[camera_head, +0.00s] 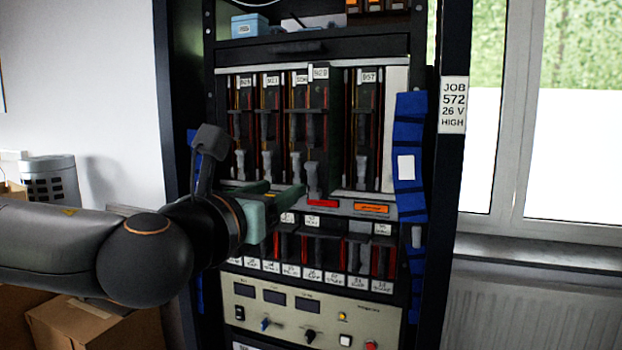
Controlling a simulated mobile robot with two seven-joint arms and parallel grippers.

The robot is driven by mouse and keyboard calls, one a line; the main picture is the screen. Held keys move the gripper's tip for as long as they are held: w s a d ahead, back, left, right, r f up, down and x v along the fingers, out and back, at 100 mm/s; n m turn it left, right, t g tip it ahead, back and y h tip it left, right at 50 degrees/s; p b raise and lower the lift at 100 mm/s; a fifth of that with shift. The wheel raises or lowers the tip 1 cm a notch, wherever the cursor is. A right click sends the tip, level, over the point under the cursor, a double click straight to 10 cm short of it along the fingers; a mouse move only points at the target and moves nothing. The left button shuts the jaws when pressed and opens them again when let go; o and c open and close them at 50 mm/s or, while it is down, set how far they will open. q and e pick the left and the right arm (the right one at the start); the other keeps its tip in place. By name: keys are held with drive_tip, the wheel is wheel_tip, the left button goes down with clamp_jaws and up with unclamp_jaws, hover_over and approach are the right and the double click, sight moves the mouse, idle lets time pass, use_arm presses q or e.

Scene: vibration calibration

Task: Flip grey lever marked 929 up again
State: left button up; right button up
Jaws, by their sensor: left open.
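The module whose small label seems to read 929 (321,72) stands in the upper row of the rack and sticks out further forward than its neighbours. Its grey lever (312,180) is at the module's lower front; its exact tilt is hard to tell. My left gripper (284,197) is open, just left of and slightly below this lever, with its fingers pointing right towards it. I see no clear contact between them. The gripper and wrist hide part of the rack's left side. My right gripper is not in view.
Neighbouring modules with similar grey levers (361,168) stand on both sides. Below are a red label (322,203), a lower row of modules (328,250) and a control panel (310,308). Blue straps (409,130) run along the rack's right post. Cardboard boxes (75,320) stand lower left.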

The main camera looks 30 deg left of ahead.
sight(310, 172)
use_arm(q)
drive_tip(key=p+x, duration=0.8)
drive_tip(key=x, duration=0.3)
drive_tip(key=shift+w+a, duration=0.2)
drive_tip(key=shift+w, duration=0.5)
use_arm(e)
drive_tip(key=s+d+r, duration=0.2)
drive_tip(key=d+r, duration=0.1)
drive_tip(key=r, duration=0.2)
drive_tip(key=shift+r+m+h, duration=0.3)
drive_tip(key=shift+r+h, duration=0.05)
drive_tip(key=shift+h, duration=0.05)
use_arm(q)
clamp_jaws()
